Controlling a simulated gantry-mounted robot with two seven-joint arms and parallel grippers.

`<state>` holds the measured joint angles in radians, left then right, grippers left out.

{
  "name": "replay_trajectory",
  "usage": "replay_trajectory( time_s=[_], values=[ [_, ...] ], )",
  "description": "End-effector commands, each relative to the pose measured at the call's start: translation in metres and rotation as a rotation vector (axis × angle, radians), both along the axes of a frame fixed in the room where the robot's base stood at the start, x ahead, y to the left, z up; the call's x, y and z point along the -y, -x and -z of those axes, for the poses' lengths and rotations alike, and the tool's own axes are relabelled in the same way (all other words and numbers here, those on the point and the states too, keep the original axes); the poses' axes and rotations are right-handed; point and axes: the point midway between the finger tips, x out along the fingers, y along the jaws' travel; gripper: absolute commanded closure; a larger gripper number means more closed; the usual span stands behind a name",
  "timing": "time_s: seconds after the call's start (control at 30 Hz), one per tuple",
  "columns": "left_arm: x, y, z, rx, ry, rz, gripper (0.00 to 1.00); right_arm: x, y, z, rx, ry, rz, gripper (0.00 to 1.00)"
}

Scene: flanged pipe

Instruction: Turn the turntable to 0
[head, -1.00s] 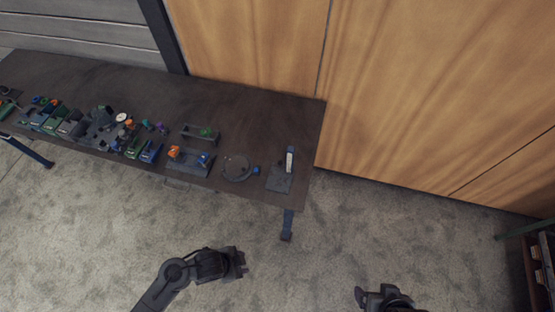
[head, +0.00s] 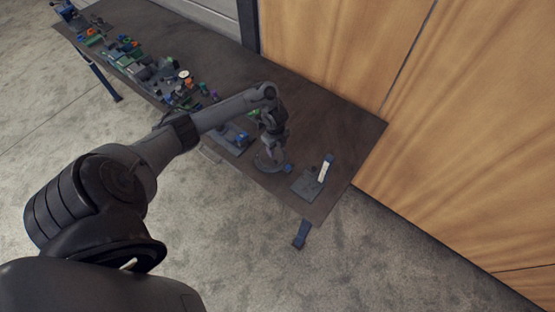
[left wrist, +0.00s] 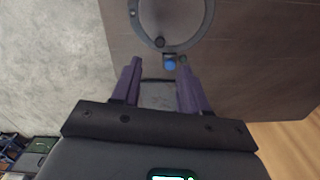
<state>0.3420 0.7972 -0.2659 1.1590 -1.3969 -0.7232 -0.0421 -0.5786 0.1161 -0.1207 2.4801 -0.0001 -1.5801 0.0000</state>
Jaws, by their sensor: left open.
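The turntable (head: 262,166) is a grey round disc near the right end of the table, with a small blue part (head: 287,168) at its rim. In the left wrist view, the turntable shows as a dark ring (left wrist: 207,30) at the top, cut off by the frame. Any scale marks are too small to read.
A dark grey plate with an upright, white-labelled blue post (head: 325,168) stands right of the turntable, near the table's edge. A blue-and-grey fixture (head: 242,138) lies to the left, with several coloured parts beyond. The table's far right corner (head: 360,125) is clear.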

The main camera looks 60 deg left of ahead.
Motion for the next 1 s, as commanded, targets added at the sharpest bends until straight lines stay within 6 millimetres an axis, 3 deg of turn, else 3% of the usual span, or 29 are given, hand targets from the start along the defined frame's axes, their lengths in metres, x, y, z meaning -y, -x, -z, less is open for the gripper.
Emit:
replay_trajectory(
  time_s=[0.3, 0.5, 1.0],
  values=[
    [0.001, 0.001, 0.054, -0.003, 0.003, -0.002, 0.56, 0.002, 0.001, 0.009, -0.001, 0.010, -0.006, 0.15],
    [0.001, 0.001, 0.078, -0.001, 0.001, -0.002, 0.56, 0.002, 0.001, 0.013, -0.001, 0.009, -0.005, 0.15],
    [0.000, 0.000, 0.088, 0.000, 0.000, 0.000, 0.56, 0.000, 0.001, 0.014, -0.002, -0.001, 0.002, 0.15]
  ],
)
